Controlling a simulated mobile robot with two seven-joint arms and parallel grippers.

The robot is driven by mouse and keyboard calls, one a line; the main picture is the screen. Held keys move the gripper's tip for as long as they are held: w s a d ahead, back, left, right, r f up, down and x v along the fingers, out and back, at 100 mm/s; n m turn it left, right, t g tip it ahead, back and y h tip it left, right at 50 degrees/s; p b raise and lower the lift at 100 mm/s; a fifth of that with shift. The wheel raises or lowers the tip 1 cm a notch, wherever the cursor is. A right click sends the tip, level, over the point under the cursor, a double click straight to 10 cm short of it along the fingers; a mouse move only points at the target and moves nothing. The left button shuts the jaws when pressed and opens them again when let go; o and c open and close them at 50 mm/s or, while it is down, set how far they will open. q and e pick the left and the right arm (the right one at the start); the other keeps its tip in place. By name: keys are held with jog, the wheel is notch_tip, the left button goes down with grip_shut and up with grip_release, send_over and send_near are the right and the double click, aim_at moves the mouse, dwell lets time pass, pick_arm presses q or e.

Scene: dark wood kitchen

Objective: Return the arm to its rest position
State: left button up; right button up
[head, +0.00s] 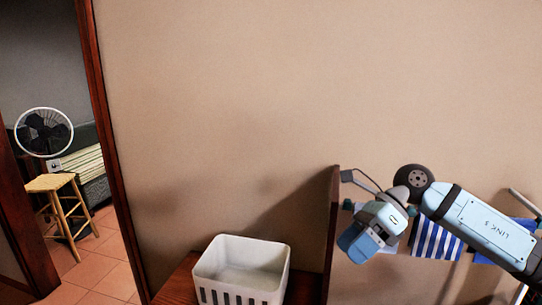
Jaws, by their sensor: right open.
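My right arm comes in from the right edge, raised in front of the wall. Its gripper (357,243) hangs at the arm's end, pointing down and to the left. It is open, and I see nothing between its fingers. It is to the right of a white basket and higher in the picture, apart from it. My left gripper is not in view.
The white slotted basket (240,285) stands on a dark wood surface (178,284) and looks empty. A wooden panel edge (332,230) rises beside my gripper. Blue-and-white striped cloth (436,241) is behind my arm. A doorway at left shows a stool (50,184) and fan (44,131).

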jog(key=s+a+f+m+t+y+p, duration=0.2)
jog(key=s+a+f+m+t+y, duration=0.15)
jog(key=a+m+y, duration=0.7)
jog(key=s+d+f+m+t+h+p, duration=0.15)
jog(key=d+f+m+t+h, duration=0.35)
jog(key=f+m+t, duration=0.65)
jog(key=s+d+f+m+t+h+p, duration=0.15)
jog(key=d+f+m+t+h, duration=0.35)
jog(key=m, duration=1.2)
jog(key=s+d+f+m+g+h, duration=0.2)
jog(key=s+f+m+h, duration=0.1)
jog(key=s+f, duration=0.5)
jog(key=s+d+f+m+g+h, duration=0.3)
jog(key=s+f+m, duration=0.3)
jog(key=s+f, duration=0.2)
jog(key=shift+h, duration=0.45)
